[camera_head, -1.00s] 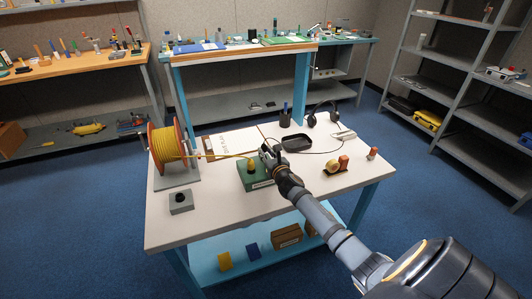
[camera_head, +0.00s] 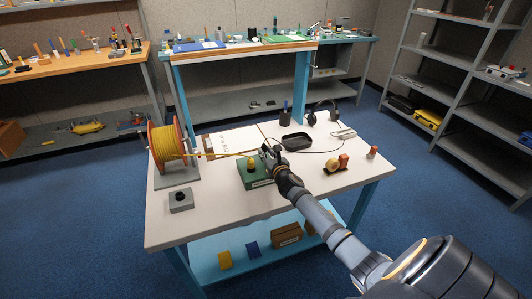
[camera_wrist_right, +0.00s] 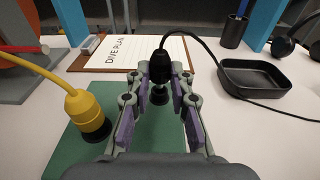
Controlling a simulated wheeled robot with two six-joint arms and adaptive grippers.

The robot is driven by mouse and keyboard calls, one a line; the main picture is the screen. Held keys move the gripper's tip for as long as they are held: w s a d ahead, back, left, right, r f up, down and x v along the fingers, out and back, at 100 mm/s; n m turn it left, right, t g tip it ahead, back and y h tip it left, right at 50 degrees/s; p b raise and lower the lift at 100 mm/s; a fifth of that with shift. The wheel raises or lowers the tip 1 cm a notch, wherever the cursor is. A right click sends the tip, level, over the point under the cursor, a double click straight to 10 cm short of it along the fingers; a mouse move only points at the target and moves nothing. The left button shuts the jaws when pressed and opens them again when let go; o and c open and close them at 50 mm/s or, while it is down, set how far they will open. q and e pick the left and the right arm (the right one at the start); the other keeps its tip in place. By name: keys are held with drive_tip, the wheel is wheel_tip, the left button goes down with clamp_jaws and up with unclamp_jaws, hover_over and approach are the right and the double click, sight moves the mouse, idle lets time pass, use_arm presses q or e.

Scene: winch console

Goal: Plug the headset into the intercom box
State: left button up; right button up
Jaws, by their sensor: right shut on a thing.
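The green intercom box (camera_head: 255,178) stands near the middle of the table and fills the lower middle of the right wrist view (camera_wrist_right: 72,152). A yellow plug (camera_wrist_right: 86,112) with a yellow cable stands upright on it. My right gripper (camera_head: 269,155) is over the box's right side, shut on the black headset plug (camera_wrist_right: 161,66). The plug is upright between the fingers, its cable leaving from the top. A dark round part shows below it; I cannot tell whether it touches the box. The black headset (camera_head: 321,113) lies at the table's back right. My left gripper is out of view.
A yellow cable reel (camera_head: 168,146) stands at the left of the table. A clipboard (camera_wrist_right: 130,50) lies behind the box. A black tray (camera_head: 297,141) and a pen cup (camera_head: 285,119) stand farther back. A tape dispenser (camera_head: 336,164) is at the right.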

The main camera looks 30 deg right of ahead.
drive_tip(key=shift+f+b, duration=0.65)
drive_tip(key=shift+f, duration=0.25)
drive_tip(key=o, duration=1)
drive_tip(key=shift+c, duration=0.2)
drive_tip(key=shift+s, duration=0.1)
drive_tip(key=v, duration=1.1)
drive_tip(key=shift+s+a+r, duration=0.1)
drive_tip(key=shift+s, duration=0.3)
